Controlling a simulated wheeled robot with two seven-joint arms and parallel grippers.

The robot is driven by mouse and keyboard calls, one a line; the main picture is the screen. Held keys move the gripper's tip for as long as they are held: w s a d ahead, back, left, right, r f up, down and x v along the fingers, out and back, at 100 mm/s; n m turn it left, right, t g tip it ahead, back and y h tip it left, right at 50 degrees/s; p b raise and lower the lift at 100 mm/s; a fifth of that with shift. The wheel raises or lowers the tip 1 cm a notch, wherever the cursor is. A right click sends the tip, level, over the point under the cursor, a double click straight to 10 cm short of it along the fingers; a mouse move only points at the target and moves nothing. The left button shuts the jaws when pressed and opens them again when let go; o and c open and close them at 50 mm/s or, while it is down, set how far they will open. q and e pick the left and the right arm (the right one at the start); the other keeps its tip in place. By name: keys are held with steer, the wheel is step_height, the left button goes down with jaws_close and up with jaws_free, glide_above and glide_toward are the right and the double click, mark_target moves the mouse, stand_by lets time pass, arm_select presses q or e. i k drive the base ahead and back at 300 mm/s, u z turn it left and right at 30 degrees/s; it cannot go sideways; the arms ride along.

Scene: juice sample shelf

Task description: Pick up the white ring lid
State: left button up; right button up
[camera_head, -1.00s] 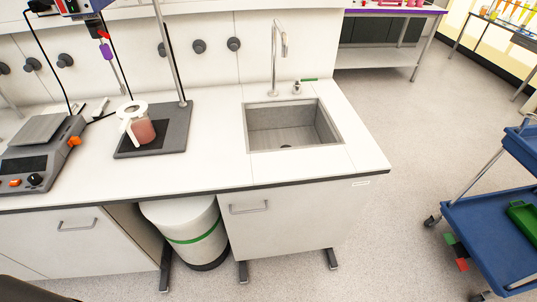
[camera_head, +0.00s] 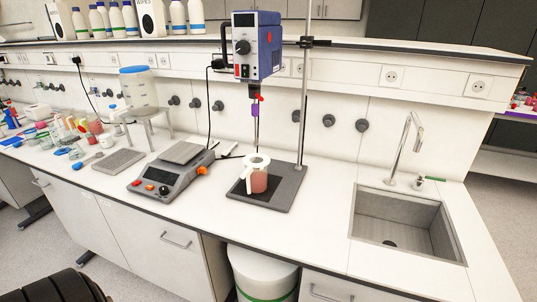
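A white ring lid (camera_head: 257,161) sits on top of a jug (camera_head: 259,182) that holds pink-red liquid. A white handle shows on the jug's left side. The jug stands upright on the dark base plate (camera_head: 287,192) of the stirrer stand, on the white bench. The blue overhead stirrer (camera_head: 256,46) is above it, and its shaft hangs down over the lid. I cannot tell whether the shaft enters the ring. Neither of my grippers is in view.
A grey scale (camera_head: 168,178) stands left of the base plate, with a cluttered stretch of bench beyond it. The stand's rod (camera_head: 303,100) rises behind the jug. A sink (camera_head: 405,222) is to the right, with clear bench between. A white bin (camera_head: 262,272) is under the bench.

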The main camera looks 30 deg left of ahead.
mark_target(246, 162)
steer(key=u, duration=1.2)
steer(key=k, duration=1.2)
steer(key=z, duration=0.65)
steer(key=i, duration=1.75)
steer(key=u, duration=0.65)
